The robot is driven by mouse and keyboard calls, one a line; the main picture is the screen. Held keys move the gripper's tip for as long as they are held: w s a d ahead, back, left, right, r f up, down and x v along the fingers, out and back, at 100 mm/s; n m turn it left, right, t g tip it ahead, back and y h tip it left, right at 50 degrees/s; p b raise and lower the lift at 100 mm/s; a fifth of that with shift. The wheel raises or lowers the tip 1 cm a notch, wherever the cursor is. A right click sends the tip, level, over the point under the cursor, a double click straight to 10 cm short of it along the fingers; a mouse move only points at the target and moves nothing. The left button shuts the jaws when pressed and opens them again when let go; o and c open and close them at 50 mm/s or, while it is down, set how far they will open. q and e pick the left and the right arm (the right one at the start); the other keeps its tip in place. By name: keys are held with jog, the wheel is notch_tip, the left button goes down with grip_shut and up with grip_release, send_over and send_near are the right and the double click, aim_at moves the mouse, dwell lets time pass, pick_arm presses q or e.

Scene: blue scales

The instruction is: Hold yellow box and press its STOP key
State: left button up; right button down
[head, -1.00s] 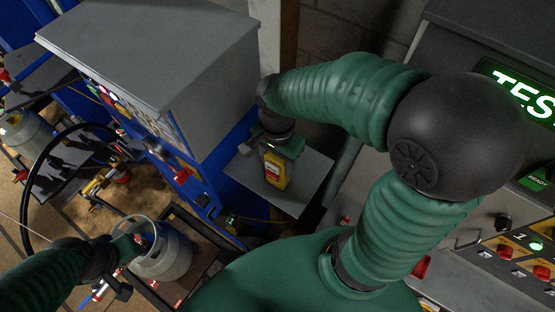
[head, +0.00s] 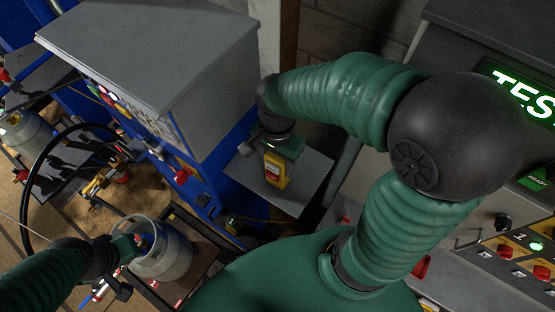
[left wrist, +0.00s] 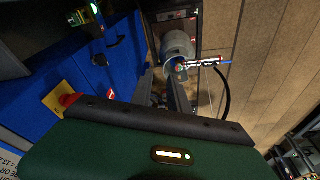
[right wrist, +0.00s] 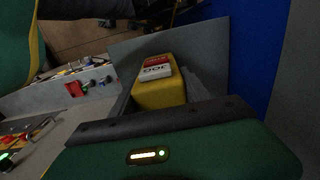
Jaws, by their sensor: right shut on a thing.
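The yellow box (head: 275,170) is over the small grey shelf (head: 308,180) on the side of the blue cabinet. My right gripper (head: 283,149) is shut on the box. In the right wrist view the box (right wrist: 160,92) sits between my right gripper's fingers (right wrist: 163,100), above the shelf (right wrist: 205,50). My left gripper (head: 136,240) is at lower left, by the top of a grey gas cylinder (head: 165,255). In the left wrist view its fingers (left wrist: 170,92) stand apart, with the cylinder beyond them.
The blue cabinet (head: 215,170) with a grey top stands left of the shelf. A grey test console (head: 470,240) with a lit green screen and red switches is at right. Hoses and brass fittings (head: 98,185) lie at left.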

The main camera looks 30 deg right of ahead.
pick_arm(q)
grip_shut()
dwell(1.4)
